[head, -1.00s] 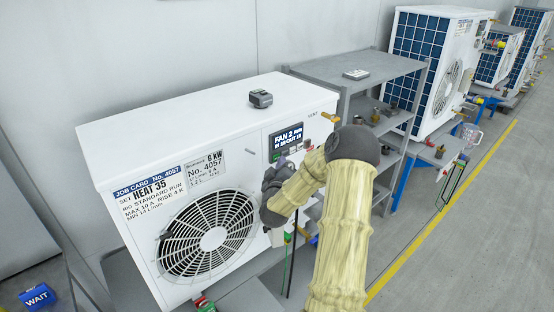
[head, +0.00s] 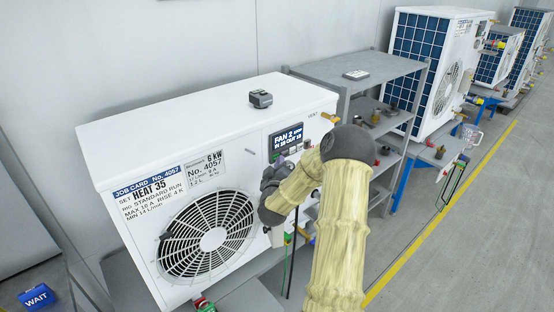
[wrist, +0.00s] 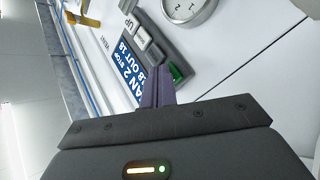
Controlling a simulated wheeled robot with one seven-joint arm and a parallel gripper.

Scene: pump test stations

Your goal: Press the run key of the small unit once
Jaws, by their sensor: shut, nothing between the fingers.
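The near white unit (head: 110,150) carries a job card reading No. 4057, HEAT 35, and a 6 kW label. Beside the display are grey keys, one marked UP (wrist: 130,25), and a green key (wrist: 175,73). My gripper (wrist: 161,74) is shut and empty, its fingertips at the panel right by the green key. I cannot tell whether they touch it. In the head view my gripper (head: 272,180) is partly hidden behind my arm.
A round gauge (wrist: 188,8) sits beside the panel. A small dark device (head: 260,98) lies on the unit's top. A grey shelf rack (head: 365,70) stands to the right, then larger units with blue fins (head: 425,50). The floor beyond the yellow line is clear.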

